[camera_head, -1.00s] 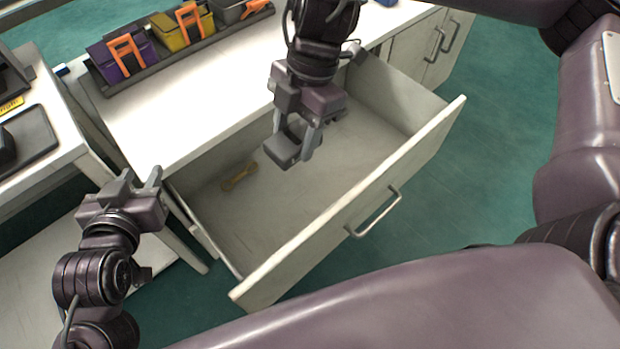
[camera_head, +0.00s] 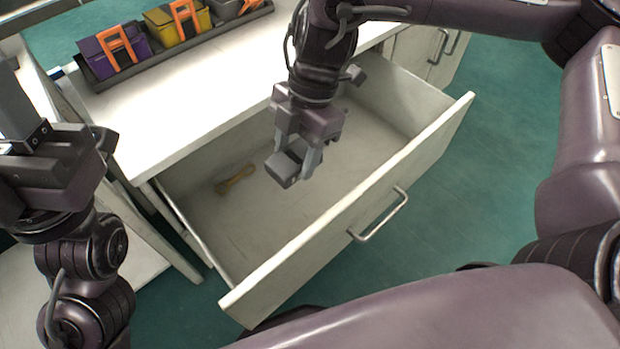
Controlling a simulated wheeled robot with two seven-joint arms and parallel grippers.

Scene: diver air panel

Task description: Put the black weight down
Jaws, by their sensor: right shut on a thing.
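My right gripper (camera_head: 300,160) reaches down into the open drawer (camera_head: 350,228) and is shut on the black weight (camera_head: 283,169), a small dark grey block at its fingertips. The fingers hide part of the weight. It appears to hang above the drawer floor, but I cannot tell the gap exactly. My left gripper (camera_head: 55,150) is at the left edge, close to the camera and apart from the drawer; its fingers are partly out of frame.
A yellowish bone-shaped piece (camera_head: 236,179) lies on the drawer floor at left. The drawer's right part is clear. On the white counter (camera_head: 200,95), a dark tray (camera_head: 165,62) holds purple (camera_head: 115,50) and yellow (camera_head: 178,25) boxes with orange handles. A cabinet stands behind right.

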